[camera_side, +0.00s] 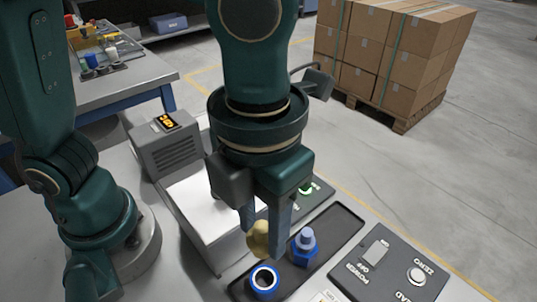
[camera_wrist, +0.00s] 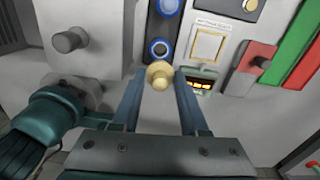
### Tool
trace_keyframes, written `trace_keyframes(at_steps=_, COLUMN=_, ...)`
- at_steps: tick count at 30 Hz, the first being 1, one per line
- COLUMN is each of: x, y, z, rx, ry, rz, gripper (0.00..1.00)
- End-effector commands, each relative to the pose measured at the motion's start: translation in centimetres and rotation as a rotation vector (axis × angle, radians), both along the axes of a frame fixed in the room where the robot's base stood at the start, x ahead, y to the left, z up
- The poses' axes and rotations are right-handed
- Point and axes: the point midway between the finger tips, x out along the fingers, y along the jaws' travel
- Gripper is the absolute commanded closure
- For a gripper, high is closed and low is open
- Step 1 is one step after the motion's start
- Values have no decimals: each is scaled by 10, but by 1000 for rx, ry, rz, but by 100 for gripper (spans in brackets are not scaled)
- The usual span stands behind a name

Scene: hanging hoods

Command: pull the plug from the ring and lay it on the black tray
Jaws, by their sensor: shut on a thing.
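My gripper (camera_side: 266,236) is shut on a yellowish knobbed plug (camera_side: 257,243), held between the fingertips. The plug also shows in the wrist view (camera_wrist: 158,75), between the two fingers. In the side view, a blue ring (camera_side: 264,281) with a pale inner rim and dark, empty-looking hole sits below the plug. It shows in the wrist view too (camera_wrist: 160,47), just beyond the plug. The black tray (camera_side: 337,229) is a long shallow dark strip under the ring. The gap between plug and ring is hard to judge.
A blue fitting with a pale blue top (camera_side: 305,246) stands on the tray, right of my gripper. A dark button panel (camera_side: 392,272) lies to the right. A grey box with a lit display (camera_side: 165,140) stands behind left. The tray's far right end is clear.

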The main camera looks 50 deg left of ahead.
Motion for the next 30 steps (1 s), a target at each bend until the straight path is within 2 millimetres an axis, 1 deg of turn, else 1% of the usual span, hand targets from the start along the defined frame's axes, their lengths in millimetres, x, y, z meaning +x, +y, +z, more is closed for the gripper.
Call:
trace_keyframes(at_steps=3, x=0, y=0, z=9, rx=-3, ry=-2, rz=0, gripper=100)
trace_keyframes(at_steps=30, x=0, y=0, z=43, rx=-2, ry=-1, rz=0, gripper=100)
